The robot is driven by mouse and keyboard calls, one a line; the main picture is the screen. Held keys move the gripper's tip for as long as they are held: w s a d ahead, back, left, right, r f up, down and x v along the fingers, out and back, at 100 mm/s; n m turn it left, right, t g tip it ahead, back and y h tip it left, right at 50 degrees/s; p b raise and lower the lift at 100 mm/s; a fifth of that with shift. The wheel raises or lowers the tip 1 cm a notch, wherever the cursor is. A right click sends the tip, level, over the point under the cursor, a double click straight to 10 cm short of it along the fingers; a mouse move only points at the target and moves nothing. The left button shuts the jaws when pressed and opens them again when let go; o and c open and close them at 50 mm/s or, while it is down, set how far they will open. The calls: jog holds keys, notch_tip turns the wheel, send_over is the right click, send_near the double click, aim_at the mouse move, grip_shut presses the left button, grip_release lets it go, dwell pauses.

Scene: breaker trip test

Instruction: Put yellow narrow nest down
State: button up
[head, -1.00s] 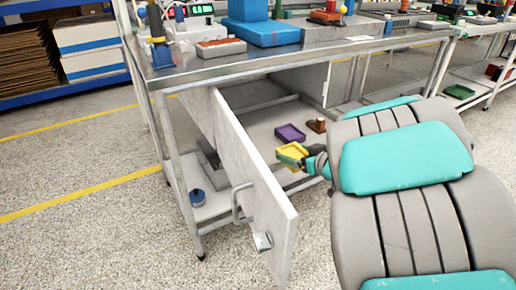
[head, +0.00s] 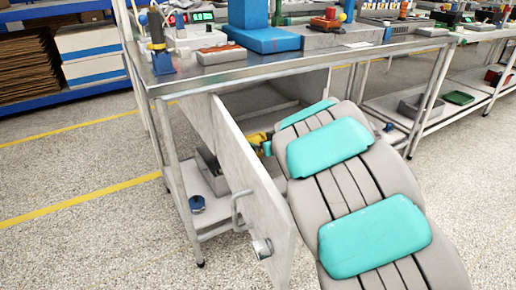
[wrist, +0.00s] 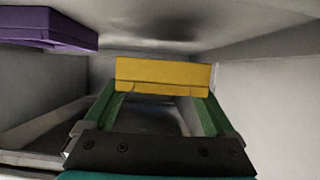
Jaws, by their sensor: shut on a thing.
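The yellow narrow nest (wrist: 163,77) is a small yellow tray held between the fingertips of my gripper (wrist: 162,100) in the wrist view. My gripper is shut on it, with a green finger at each side. In the head view a small part of the yellow nest (head: 256,138) shows behind the open door, beside my arm. The nest is inside the cabinet space under the bench; whether it touches a surface cannot be told.
A purple tray (wrist: 48,28) is at the upper left in the wrist view. The open grey cabinet door (head: 243,180) stands left of my arm. The steel bench top (head: 280,55) is above. A blue round object (head: 197,203) sits on the lower shelf.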

jog(key=shift+w+a+f, duration=0.15)
jog(key=shift+f, duration=0.4)
jog(key=shift+w+a+f, duration=0.1)
jog(key=shift+w+f, duration=0.05)
jog(key=shift+f, duration=0.8)
jog(key=shift+f, duration=0.1)
jog(key=shift+f, duration=0.15)
jog(key=o, duration=1.4)
jog(key=shift+f+b, duration=0.15)
jog(key=shift+b, duration=0.4)
jog(key=v, duration=0.8)
jog(key=shift+d+f, duration=0.15)
jog(key=shift+f, duration=0.1)
jog(key=shift+d, duration=0.1)
